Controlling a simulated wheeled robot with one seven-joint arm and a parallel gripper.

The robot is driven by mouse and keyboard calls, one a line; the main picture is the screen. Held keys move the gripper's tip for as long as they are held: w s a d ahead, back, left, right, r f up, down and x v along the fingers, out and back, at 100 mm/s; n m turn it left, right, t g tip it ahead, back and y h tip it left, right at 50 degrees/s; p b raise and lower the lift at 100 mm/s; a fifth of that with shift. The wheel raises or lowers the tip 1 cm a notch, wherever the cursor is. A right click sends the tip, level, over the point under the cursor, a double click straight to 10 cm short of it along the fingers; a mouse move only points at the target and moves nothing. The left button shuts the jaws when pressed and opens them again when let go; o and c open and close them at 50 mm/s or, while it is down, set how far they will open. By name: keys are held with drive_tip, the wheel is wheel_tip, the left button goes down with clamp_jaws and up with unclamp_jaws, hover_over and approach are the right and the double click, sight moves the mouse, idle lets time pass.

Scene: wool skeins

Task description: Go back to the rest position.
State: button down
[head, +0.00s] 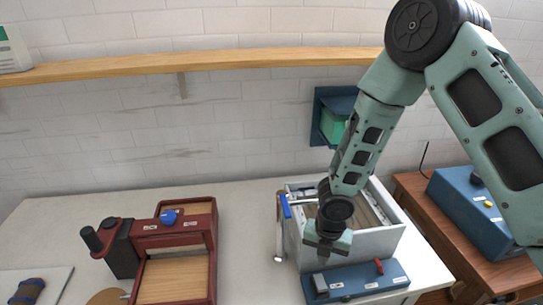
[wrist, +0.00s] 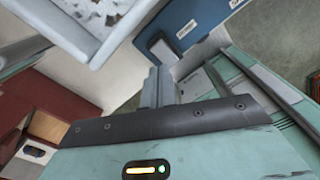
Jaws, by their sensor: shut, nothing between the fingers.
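My gripper (head: 325,252) hangs at the end of my arm, pointing down, in front of the open-topped grey box (head: 375,243) and above the blue panel at its foot. It is shut and empty. In the wrist view, my gripper's grey fingers (wrist: 158,85) stand together beyond the dark edge of the gripper body, near the grey switch (wrist: 160,47) of the blue panel (wrist: 190,25). I cannot tell how far the fingertips are from that switch. Part of the grey box is hidden behind my arm.
The blue panel (head: 355,282) bears a red lever (head: 379,266). A blue-handled metal frame (head: 286,205) stands at the grey box's left. A red-brown wooden device (head: 180,240) stands left, with clear white table (head: 245,230) between. A blue box (head: 465,205) sits on the right-hand brown table.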

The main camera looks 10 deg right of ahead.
drive_tip(key=s+a+r+m+b, duration=0.3)
drive_tip(key=s+r+m+b, duration=0.2)
drive_tip(key=s+m, duration=0.5)
drive_tip(key=s+a+r+m+b, duration=0.3)
drive_tip(key=s+r+m+b, duration=0.2)
drive_tip(key=s+r+m, duration=0.5)
drive_tip(key=shift+a+r+m+y+b, duration=0.15)
drive_tip(key=shift+r+m+y+b, duration=0.15)
drive_tip(key=shift+m, duration=0.8)
